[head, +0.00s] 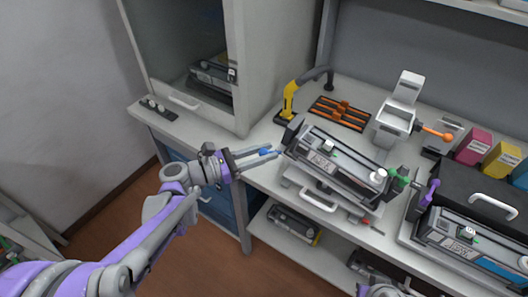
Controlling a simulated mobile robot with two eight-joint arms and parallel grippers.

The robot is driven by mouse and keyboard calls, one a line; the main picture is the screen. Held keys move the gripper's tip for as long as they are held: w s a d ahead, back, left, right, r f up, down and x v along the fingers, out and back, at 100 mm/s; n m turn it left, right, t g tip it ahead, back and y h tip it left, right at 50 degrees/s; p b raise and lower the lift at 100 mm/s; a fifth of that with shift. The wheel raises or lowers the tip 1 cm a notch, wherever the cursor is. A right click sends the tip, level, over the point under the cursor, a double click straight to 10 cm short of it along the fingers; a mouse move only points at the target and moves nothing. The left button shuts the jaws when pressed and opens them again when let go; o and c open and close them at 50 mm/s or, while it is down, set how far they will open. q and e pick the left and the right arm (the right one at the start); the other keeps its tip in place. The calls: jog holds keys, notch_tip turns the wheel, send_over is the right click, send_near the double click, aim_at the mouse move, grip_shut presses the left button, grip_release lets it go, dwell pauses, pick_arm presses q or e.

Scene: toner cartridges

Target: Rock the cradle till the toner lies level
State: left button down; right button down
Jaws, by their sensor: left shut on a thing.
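The cradle (289,171) stands on the bench and carries a grey and black toner cartridge (345,160). The cartridge lies along the bench front; I cannot tell from this angle whether it is level. A green knob (402,172) sits at its right end. My left gripper (272,153) is at the cradle's left end, shut on a small blue part (265,151), which the fingers partly hide. The toner inside is not visible.
A white device with an orange-tipped lever (435,134) stands behind the cradle. A yellow and black tool (290,98) and an orange-barred rack (341,114) are at the back. A second cartridge (470,245) lies at right. Coloured boxes (502,158) stand behind it.

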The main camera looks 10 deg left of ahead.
aim_at(262, 177)
pick_arm(q)
jog(key=shift+f, duration=0.15)
jog(key=f+n+b, duration=0.1)
jog(key=f+b, duration=0.1)
jog(key=f+n+t+b, duration=0.1)
jog(key=f+b, duration=0.1)
jog(key=f+n+t+h+b, duration=0.1)
jog(key=f+b, duration=0.1)
jog(key=b, duration=0.1)
jog(key=shift+w+a+f+n, duration=0.15)
jog(key=shift+a+f+n, duration=0.05)
jog(key=shift+a+n, duration=0.2)
jog(key=shift+f+n+b, duration=0.2)
jog(key=shift+n+b, duration=0.1)
jog(key=shift+r, duration=0.1)
jog(key=c, duration=0.6)
grip_release()
jog(key=v, duration=1.1)
jog(key=shift+w, duration=0.1)
